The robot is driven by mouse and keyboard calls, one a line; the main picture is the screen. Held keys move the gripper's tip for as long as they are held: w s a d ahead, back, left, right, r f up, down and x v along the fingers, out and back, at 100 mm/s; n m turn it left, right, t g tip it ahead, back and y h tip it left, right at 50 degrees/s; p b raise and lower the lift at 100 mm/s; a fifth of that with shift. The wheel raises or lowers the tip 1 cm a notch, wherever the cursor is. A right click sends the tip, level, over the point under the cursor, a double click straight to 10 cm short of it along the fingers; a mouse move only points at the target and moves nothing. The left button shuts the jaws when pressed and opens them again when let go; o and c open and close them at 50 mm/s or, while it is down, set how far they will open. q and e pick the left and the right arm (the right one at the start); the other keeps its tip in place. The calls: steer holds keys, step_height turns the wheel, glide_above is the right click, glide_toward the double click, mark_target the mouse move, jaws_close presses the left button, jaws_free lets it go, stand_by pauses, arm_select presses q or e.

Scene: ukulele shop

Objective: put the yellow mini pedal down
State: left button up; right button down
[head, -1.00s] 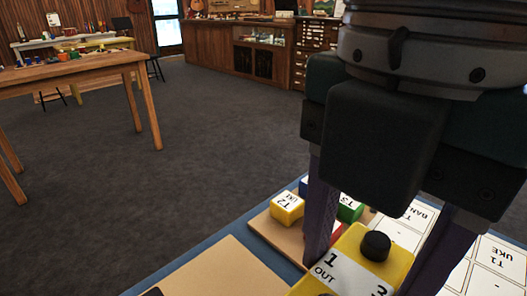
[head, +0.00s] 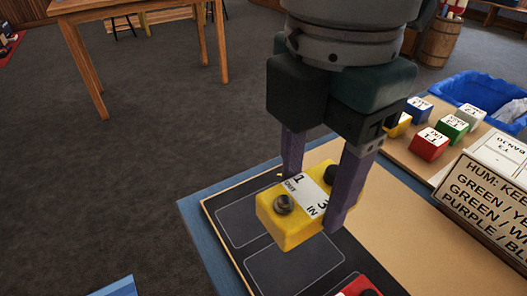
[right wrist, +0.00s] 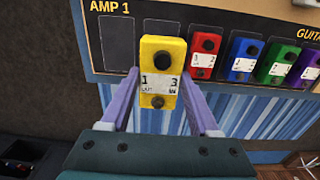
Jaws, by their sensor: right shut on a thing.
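The yellow mini pedal (head: 275,218), with black knobs and a white label reading 1 and 3, is between the purple fingers of my right gripper (head: 313,204). The right gripper is shut on its sides. In the head view the pedal is over the dark board (head: 237,232) with outlined slots; I cannot tell if it touches. In the right wrist view the yellow pedal (right wrist: 162,97) is left of a red pedal (right wrist: 204,57) and overlaps an outlined slot beside the AMP 1 lettering. My left gripper is not in view.
Blue (right wrist: 243,60), green (right wrist: 279,65) and purple (right wrist: 305,70) pedals continue the row past the red one. Small lettered blocks (head: 428,144), a blue bin (head: 475,92) and a text sign (head: 485,210) stand right in the head view. Bare tan surface (head: 400,245) lies between.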

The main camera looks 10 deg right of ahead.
step_height(320, 180, down, 7)
steer(key=shift+f+b, duration=0.1)
steer(key=shift+b, duration=0.55)
step_height(320, 180, down, 4)
steer(key=shift+r+b, duration=0.1)
steer(key=shift+b, duration=0.4)
steer(key=shift+c, duration=0.6)
jaws_free()
